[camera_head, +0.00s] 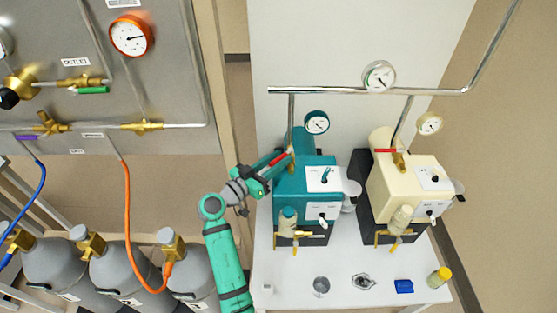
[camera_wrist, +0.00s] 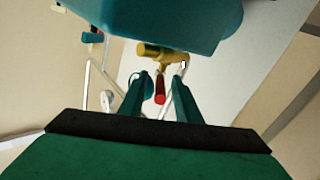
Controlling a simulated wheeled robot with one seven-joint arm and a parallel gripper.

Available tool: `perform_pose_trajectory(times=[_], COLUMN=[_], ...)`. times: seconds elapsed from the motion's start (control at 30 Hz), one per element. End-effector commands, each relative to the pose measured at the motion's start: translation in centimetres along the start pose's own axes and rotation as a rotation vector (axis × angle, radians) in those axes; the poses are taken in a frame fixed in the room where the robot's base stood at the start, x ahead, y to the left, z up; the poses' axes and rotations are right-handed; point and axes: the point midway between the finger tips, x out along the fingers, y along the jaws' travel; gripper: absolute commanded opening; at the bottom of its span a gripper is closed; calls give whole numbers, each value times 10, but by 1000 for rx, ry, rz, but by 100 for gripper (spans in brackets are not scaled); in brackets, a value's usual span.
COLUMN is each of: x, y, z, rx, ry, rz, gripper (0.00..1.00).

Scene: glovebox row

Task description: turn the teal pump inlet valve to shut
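The teal pump (camera_head: 305,190) stands on the white bench, left of a cream pump. Its inlet valve is a brass body (camera_head: 291,158) with a red lever (camera_head: 277,160), at the pump's upper left below the pipe. In the wrist view the brass valve (camera_wrist: 160,55) is ahead and the red lever (camera_wrist: 160,90) points back toward me. My gripper (camera_wrist: 158,88) is open, one finger on each side of the lever, with gaps visible. In the head view my gripper (camera_head: 268,168) reaches in from the left, close to the teal pump, and partly hides the lever.
The cream pump (camera_head: 405,185) has its own red-levered valve. A metal pipe (camera_head: 330,90) with a gauge (camera_head: 379,76) runs above both pumps. Beakers, a blue item (camera_head: 404,286) and a yellow-capped jar (camera_head: 439,277) sit at the bench front (camera_head: 340,290). Grey cylinders (camera_head: 125,270) stand at left.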

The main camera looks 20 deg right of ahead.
Motion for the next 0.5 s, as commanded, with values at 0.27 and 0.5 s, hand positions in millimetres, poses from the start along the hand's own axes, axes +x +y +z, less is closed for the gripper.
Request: perform_pose_trajectory(times=[0.27,0.5], x=[-42,-84], y=[-1,-1], z=[0,0], rx=[0,0], ry=[1,1], rz=[-4,-4], gripper=[30,30])
